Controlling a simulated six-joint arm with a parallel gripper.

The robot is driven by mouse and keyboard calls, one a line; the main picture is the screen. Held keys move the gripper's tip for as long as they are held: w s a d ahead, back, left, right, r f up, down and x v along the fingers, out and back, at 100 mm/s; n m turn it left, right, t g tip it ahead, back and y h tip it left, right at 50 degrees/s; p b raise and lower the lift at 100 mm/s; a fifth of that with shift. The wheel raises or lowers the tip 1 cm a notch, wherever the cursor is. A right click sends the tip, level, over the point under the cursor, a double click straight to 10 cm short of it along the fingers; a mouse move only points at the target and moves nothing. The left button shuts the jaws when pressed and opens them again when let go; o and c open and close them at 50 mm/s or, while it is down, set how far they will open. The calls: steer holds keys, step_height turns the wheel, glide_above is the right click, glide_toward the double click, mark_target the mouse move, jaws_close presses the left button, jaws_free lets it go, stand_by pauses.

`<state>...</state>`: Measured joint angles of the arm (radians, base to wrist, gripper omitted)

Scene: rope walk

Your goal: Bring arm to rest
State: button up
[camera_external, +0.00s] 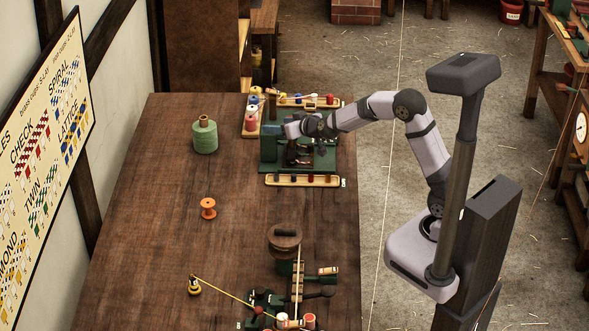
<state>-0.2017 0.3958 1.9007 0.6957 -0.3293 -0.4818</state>
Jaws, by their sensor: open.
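My arm reaches left from its column over the right edge of the wooden table. My gripper (292,130) is at the far right part of the table, just over a dark green machine (268,150). The gripper is small here and its fingertips are hard to make out; the jaws are open. I cannot tell whether it touches the machine.
A green spool (204,138) and an orange spool (208,208) stand to the left. A yellow cord (230,291) runs to a brass piece (194,287) in front. The table's left middle is clear.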

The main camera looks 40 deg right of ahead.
steer(key=s+d+f+g+p, duration=0.1)
steer(key=s+g, duration=0.3)
steer(key=s, duration=0.9)
steer(key=s+d+f+n+g+p, duration=0.1)
steer(key=s+d+f+g, duration=0.3)
steer(key=s, duration=0.9)
steer(key=s+d+f+g+p, duration=0.2)
steer(key=s+g+p, duration=0.1)
steer(key=s, duration=1)
steer(key=shift+s+d+f+g, duration=0.15)
steer(key=shift+s+g, duration=0.1)
steer(key=shift+g, duration=0.65)
